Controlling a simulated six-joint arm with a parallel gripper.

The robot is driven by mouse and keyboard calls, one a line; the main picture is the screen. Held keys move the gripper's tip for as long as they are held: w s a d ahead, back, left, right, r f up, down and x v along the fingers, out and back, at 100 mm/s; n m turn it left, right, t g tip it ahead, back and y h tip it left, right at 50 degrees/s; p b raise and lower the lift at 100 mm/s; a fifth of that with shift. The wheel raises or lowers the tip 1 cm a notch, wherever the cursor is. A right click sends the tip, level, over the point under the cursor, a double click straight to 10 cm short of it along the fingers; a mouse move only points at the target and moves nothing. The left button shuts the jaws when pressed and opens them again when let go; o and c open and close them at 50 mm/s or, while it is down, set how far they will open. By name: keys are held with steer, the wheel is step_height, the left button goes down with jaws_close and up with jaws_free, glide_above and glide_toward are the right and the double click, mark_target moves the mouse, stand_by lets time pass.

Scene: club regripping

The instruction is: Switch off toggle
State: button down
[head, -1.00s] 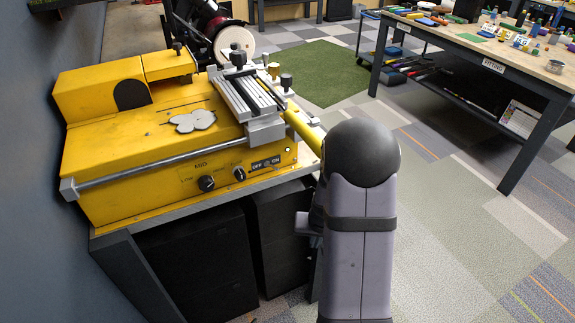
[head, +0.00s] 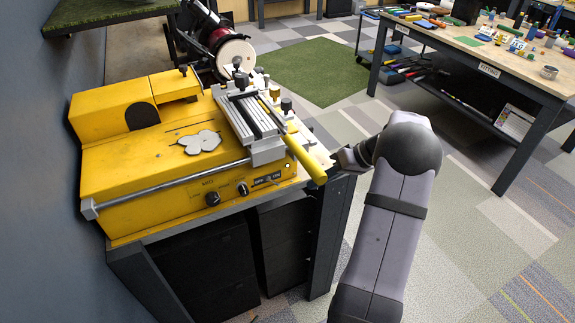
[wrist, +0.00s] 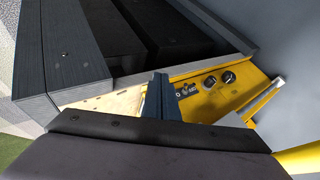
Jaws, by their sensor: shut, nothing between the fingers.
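The yellow machine (head: 150,170) stands on a bench, with its front panel facing my arm. The toggle panel, a dark OFF/ON plate (head: 268,179), sits low on the front, right of two black knobs. The lever's position is too small to tell. My gripper (wrist: 159,92) is shut and empty, apart from the panel. In the head view my gripper (head: 338,160) is partly seen, right of the machine beyond the bench's right end.
A yellow tube (head: 305,160) slopes down from the machine's grey clamp (head: 245,115) past the panel's right side. Black knobs (head: 213,199) are on the front. Dark cabinets (head: 195,265) fill the space below. A wooden worktable (head: 480,60) stands far right; open floor lies between.

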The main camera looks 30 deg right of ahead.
step_height(320, 180, up, 7)
steer(key=n+y+p, duration=0.1)
steer(key=n, duration=0.1)
steer(key=shift+w+a+r+n+t+y, duration=0.2)
steer(key=shift+n+t+y, duration=0.1)
steer(key=shift+t+y, duration=0.1)
steer(key=p, duration=0.4)
glide_toward(274, 182)
steer(key=x, duration=0.4)
steer(key=shift+w+a+f, duration=0.35)
steer(key=shift+w+f, duration=0.1)
steer(key=shift+w, duration=0.05)
